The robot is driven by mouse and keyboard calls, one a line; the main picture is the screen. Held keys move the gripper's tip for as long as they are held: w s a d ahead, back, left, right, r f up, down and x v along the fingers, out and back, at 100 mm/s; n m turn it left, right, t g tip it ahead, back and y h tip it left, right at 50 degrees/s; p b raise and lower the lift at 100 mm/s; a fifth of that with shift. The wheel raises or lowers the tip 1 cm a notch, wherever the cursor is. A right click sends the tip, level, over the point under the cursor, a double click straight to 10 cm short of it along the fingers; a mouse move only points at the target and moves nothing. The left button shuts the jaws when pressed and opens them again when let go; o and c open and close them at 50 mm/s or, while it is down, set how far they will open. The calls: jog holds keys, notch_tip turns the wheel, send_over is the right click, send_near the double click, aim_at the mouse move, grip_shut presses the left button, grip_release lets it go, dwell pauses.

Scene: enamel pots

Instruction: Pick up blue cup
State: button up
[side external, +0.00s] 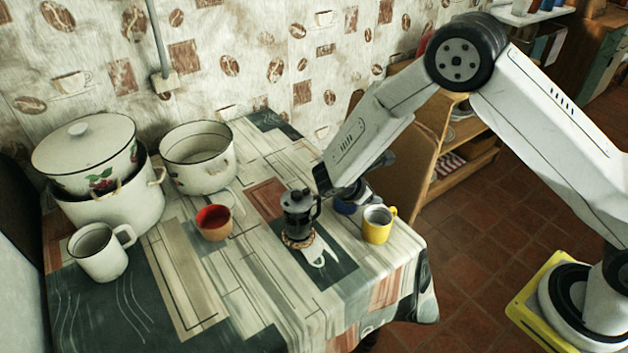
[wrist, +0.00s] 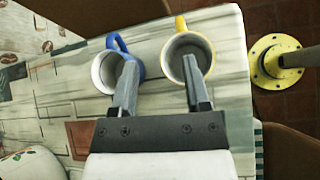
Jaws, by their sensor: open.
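The blue cup (wrist: 101,75), white inside with a blue handle, stands on the table at the upper left of the wrist view. In the wrist view my gripper (wrist: 160,65) is open and empty. Its left finger overlaps the blue cup's right side and its right finger overlaps the yellow cup (wrist: 187,55). The gap between the fingers lies mostly over bare table between the cups. Whether the fingers touch either cup cannot be told.
The yellow cup (side external: 377,225) stands close right of the blue one. A red-brown cup (side external: 213,222), white mug (side external: 100,252), open pot (side external: 197,160) and stacked pots (side external: 100,190) are farther left. The table's front middle is clear.

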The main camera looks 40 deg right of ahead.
aim_at(339, 206)
jog(key=w+a+f+n+t+h, duration=0.3)
jog(key=w+f+n, duration=0.2)
jog(key=shift+t, duration=0.4)
jog(key=shift+w, duration=0.15)
jog(key=shift+x, duration=3.75)
grip_shut()
